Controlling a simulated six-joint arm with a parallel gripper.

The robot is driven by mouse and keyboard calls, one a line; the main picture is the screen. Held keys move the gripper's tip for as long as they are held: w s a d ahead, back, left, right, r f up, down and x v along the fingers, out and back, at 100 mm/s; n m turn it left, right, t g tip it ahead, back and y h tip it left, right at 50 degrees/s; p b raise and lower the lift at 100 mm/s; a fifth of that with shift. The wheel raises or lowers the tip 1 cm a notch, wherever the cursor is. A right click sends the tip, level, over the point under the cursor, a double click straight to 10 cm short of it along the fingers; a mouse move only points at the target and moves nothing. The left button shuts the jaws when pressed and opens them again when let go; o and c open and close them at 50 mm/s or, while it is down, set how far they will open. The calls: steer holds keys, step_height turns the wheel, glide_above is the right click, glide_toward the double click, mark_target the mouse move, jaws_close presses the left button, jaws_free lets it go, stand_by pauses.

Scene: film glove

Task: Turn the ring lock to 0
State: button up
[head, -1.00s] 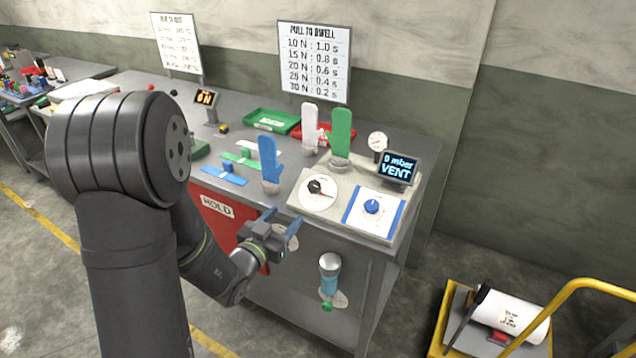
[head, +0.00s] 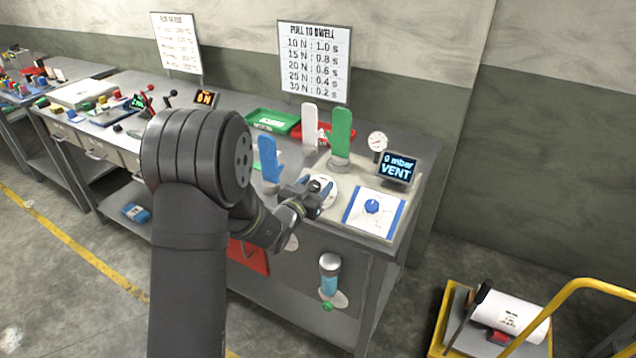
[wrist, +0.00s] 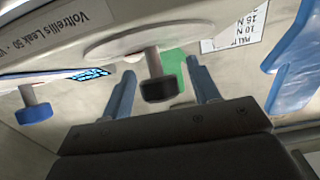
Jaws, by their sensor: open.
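No readable label says which control is the ring lock. A round white dial (head: 331,193) with a black knob sits on the tester at the bench's front. My gripper (head: 318,185) is at this dial and partly covers it. In the wrist view my open gripper (wrist: 160,72) has one finger on each side of the black knob (wrist: 158,90), with gaps showing. The dial's markings cannot be read. A blue knob (head: 371,206) on a white and blue panel is to the right, and it also shows in the wrist view (wrist: 35,112).
A small screen (head: 398,168) reads "0 mbar VENT" behind the blue knob. Upright blue (head: 268,158), white (head: 309,125) and green (head: 341,132) glove forms stand left of and behind the dial. A gauge (head: 377,142) stands near the screen.

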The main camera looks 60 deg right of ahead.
steer(key=shift+d, duration=0.8)
steer(key=c, duration=1)
steer(key=shift+o, duration=0.2)
steer(key=shift+n+t, duration=0.5)
steer(key=n+t, duration=0.2)
steer(key=n+t+y, duration=0.1)
steer(key=n+t, duration=0.1)
steer(key=n+t+y, duration=0.1)
steer(key=n+t, duration=0.1)
steer(key=n, duration=0.1)
steer(key=shift+w+a+t, duration=0.1)
steer(key=shift+w+t, duration=0.2)
steer(key=shift+w, duration=0.1)
steer(key=n+t+y, duration=0.1)
steer(key=n+y, duration=0.1)
steer(key=n+t+y, duration=0.1)
steer(key=n+y, duration=0.1)
steer(key=w+n+t+y, duration=0.1)
steer(key=n+t, duration=0.1)
steer(key=n, duration=0.1)
steer(key=shift+a+f+y, duration=0.1)
steer(key=shift+a+y, duration=0.15)
steer(key=shift+y, duration=0.15)
steer(key=shift+a+y, duration=0.1)
steer(key=shift+y, duration=0.2)
